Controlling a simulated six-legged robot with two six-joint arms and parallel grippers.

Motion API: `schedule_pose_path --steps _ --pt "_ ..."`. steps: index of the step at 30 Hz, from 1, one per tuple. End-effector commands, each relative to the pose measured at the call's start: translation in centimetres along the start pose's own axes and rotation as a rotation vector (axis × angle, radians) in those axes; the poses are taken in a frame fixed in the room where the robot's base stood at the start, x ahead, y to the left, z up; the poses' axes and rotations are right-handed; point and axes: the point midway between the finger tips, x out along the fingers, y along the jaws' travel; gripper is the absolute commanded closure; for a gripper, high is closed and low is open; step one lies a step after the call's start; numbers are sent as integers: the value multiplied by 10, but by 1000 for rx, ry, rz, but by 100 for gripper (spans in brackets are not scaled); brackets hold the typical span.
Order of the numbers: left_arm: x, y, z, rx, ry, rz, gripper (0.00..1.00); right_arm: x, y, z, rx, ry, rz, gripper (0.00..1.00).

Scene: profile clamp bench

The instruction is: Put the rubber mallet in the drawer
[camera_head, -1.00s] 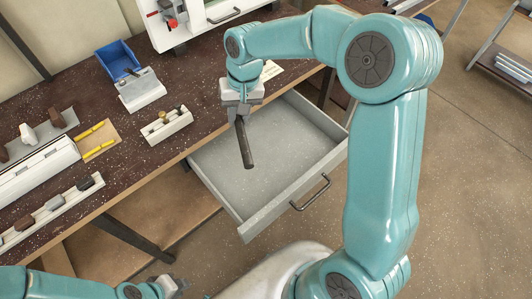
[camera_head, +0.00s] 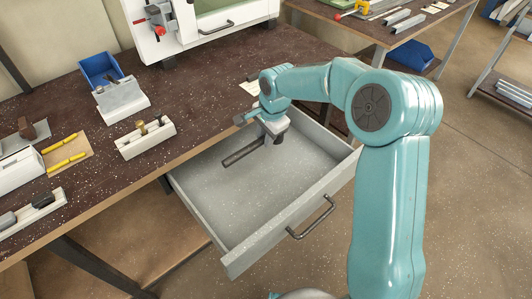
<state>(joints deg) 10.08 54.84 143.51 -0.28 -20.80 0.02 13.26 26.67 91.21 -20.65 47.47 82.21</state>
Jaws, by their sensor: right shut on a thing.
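The drawer (camera_head: 232,262) is pulled out from the bench, and its grey floor is largely bare. My right gripper (camera_head: 270,136) is inside the drawer's outline, toward its back right, and is shut on the rubber mallet. The mallet's dark handle (camera_head: 242,154) sticks out from the gripper to the lower left, slanting over the drawer floor. I cannot tell whether it touches the floor. The mallet's head is not clearly seen, being at or behind the gripper. My left gripper is out of view.
The dark speckled bench top (camera_head: 190,90) runs behind the drawer. On it are a white holder (camera_head: 146,141), a blue bin (camera_head: 99,68) and a yellow-marked board (camera_head: 68,158). A white cabinet (camera_head: 205,45) stands at the back. The floor right of the drawer is clear.

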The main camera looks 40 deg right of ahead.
Motion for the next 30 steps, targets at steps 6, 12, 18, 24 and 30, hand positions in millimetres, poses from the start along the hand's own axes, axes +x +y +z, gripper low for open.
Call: schedule_pose_path --steps 6,12,18,24,30 --pt "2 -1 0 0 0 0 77 24 6 -2 0 1 0 100" --pt "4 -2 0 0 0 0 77 55 14 -2 0 -1 2 100" --pt "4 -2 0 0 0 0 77 62 15 -3 -1 1 -2 100" --pt "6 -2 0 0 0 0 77 64 15 -2 -1 1 -1 100" --pt "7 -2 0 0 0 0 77 65 15 -2 -1 0 0 51"
